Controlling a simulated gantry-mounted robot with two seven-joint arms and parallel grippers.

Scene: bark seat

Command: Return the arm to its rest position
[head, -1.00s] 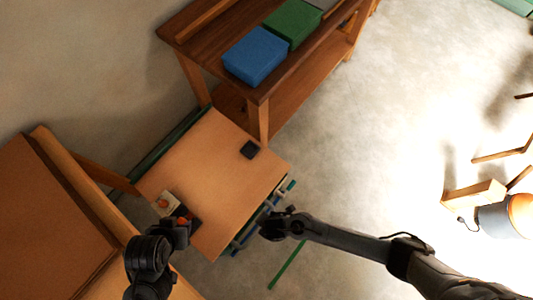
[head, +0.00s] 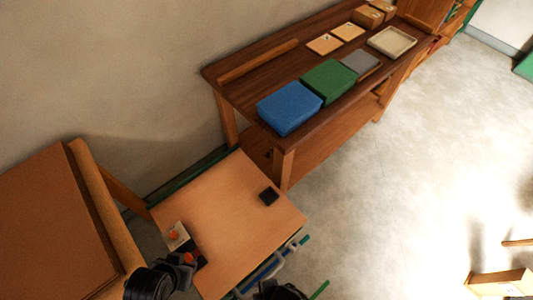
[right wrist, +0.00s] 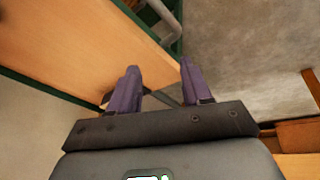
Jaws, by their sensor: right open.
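My right gripper (right wrist: 160,88) is open and empty in the right wrist view, its two purple-grey fingers spread apart. The tan top of the small table (right wrist: 80,40) and a grey pipe-like part (right wrist: 160,20) lie beyond the fingers. In the head view only a dark piece of my right arm shows at the bottom edge, by the table's front side. My left gripper (head: 188,258) is over the near left corner of the small table (head: 235,215), beside a pale block with an orange spot (head: 176,236). Its fingers are too dark to read.
A black square pad (head: 269,196) lies on the small table. A dark wooden bench (head: 240,90) behind holds a blue box (head: 289,107), a green box (head: 328,81) and a pale tray (head: 392,41). A brown board (head: 50,220) stands left.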

